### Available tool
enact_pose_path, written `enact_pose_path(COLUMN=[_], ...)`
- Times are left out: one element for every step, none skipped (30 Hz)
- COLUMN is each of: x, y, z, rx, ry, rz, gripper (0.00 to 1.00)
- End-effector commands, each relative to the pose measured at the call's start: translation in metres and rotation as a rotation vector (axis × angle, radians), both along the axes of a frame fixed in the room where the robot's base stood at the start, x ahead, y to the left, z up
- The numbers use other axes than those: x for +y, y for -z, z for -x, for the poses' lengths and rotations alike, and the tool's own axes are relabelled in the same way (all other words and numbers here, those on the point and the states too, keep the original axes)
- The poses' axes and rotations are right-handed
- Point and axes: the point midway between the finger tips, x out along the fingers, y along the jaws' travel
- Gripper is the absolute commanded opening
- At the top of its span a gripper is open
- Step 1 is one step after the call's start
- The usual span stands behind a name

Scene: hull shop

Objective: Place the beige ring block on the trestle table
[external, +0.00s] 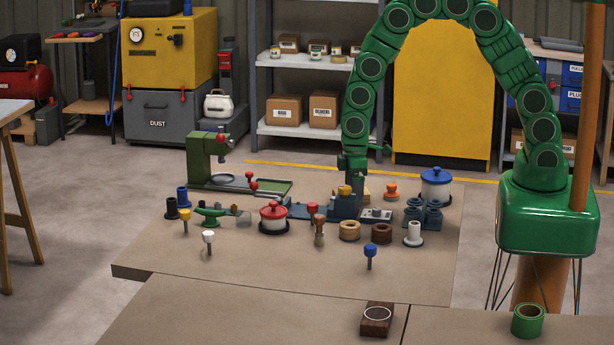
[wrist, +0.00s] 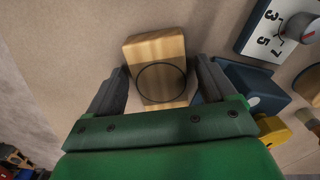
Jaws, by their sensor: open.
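The beige ring block (wrist: 155,48) is a light wooden block with a thin dark ring on its face. In the wrist view it lies between the two fingers of my gripper (wrist: 160,82), which is open around it; whether either finger touches it I cannot tell. In the external view my gripper (external: 354,178) points down over the back of the brown work surface, and a small part of the beige block (external: 367,192) shows beside it, mostly hidden. The trestle table (external: 12,108), pale-topped with wooden legs, is cut off at the left edge.
A blue vise-like tool (external: 343,207), a red-lidded pot (external: 273,217), a blue-lidded pot (external: 436,183) and several small tools crowd around my gripper. A dark block with a pale ring (external: 376,320) is at the front. Open floor (external: 70,225) lies between the work surface and the trestle table.

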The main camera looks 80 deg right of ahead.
Motion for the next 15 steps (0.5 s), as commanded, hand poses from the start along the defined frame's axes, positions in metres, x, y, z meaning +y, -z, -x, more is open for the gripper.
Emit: enact_pose_path(x=[0.000, 0.000, 0.000, 0.000, 0.000, 0.000, 0.000, 0.000, 0.000, 0.000, 0.000, 0.000, 0.000, 0.000, 0.000], y=[0.000, 0.000, -0.001, -0.001, -0.002, -0.004, -0.006, -0.009, -0.012, -0.016, -0.019, -0.025, -0.029, -0.033, -0.040], z=[0.000, 0.000, 0.000, 0.000, 0.000, 0.000, 0.000, 0.000, -0.001, -0.001, -0.001, -0.001, -0.001, -0.001, -0.001], rx=[0.000, 0.000, 0.000, 0.000, 0.000, -0.001, -0.001, -0.001, -0.002, -0.002, -0.003, -0.004, -0.004, -0.004, -0.003], ry=[0.000, 0.000, 0.000, 0.000, 0.000, 0.000, 0.000, 0.000, 0.000, 0.000, 0.000, 0.000, 0.000, 0.000, 0.000], rz=[0.000, 0.000, 0.000, 0.000, 0.000, 0.000, 0.000, 0.000, 0.000, 0.000, 0.000, -0.001, -0.001, -0.001, 0.000], gripper=[0.84, 0.84, 0.84, 0.84, 0.84, 0.84, 0.84, 0.84, 0.84, 0.84, 0.84, 0.84, 0.84, 0.84, 0.84])
